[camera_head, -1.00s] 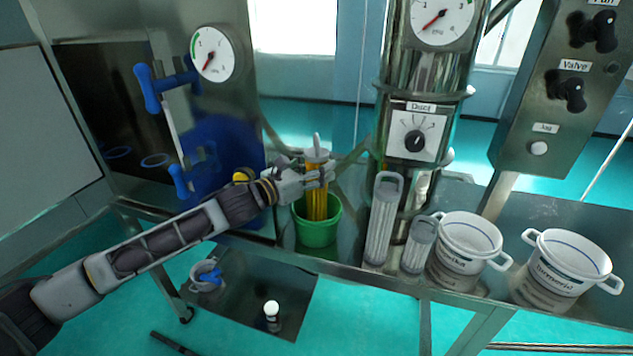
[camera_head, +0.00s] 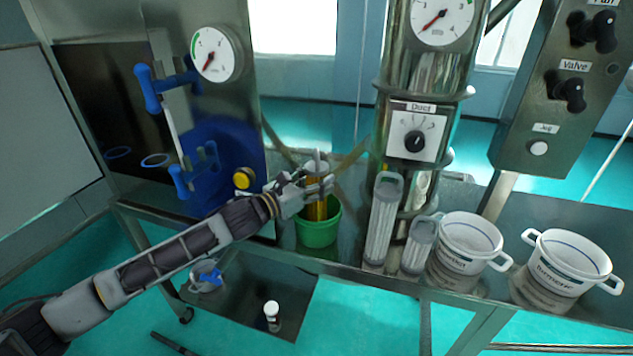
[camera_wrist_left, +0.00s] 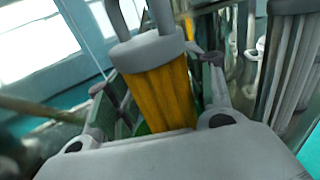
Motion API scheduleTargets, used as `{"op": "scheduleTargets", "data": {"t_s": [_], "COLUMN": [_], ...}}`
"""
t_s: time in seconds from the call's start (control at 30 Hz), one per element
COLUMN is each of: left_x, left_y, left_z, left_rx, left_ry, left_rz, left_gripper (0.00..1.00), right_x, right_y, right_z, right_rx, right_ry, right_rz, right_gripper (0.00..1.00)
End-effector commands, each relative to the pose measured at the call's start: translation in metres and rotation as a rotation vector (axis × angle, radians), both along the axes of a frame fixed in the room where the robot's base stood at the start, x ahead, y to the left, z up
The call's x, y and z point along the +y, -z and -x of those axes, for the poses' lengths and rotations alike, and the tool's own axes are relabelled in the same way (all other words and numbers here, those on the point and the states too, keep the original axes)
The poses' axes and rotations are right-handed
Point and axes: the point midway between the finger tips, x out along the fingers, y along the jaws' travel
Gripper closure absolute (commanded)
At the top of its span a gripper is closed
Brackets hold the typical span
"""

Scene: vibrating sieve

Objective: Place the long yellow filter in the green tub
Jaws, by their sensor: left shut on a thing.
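The long yellow filter (camera_head: 317,208) stands roughly upright with its lower part inside the green tub (camera_head: 319,234). The tub's wall hides its lower end. My left gripper (camera_head: 318,187) is shut on the filter near its grey cap, just above the tub's rim. In the left wrist view the filter's yellow pleated body (camera_wrist_left: 162,97) and grey cap with a handle sit between my fingers. My right gripper is not in view.
A tall white filter (camera_head: 381,222) and a short white filter (camera_head: 418,246) stand right of the tub. Two white buckets (camera_head: 468,240) (camera_head: 565,262) stand farther right. The steel duct column rises behind the filters.

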Motion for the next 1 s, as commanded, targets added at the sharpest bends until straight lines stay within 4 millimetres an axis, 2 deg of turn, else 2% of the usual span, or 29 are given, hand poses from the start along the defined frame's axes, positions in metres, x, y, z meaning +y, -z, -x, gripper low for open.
{"op": "scheduleTargets", "data": {"t_s": [0.53, 0.57, 0.6, 1.0], "left_x": [0.000, 0.000, 0.000, 0.000], "left_y": [0.005, 0.005, 0.005, 0.004], "left_z": [0.000, 0.000, 0.000, 0.000], "left_rx": [-0.001, 0.000, 0.000, 0.000], "left_ry": [0.000, 0.000, 0.000, 0.000], "left_rz": [0.001, 0.000, 0.000, 0.000], "left_gripper": [0.89, 0.45, 0.40, 0.38], "right_x": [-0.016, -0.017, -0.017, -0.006], "right_y": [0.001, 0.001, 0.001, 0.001], "right_z": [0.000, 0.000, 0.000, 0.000], "right_rx": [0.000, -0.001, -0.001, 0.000], "right_ry": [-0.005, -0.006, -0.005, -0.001], "right_rz": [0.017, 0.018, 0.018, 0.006], "right_gripper": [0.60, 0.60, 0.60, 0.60]}}
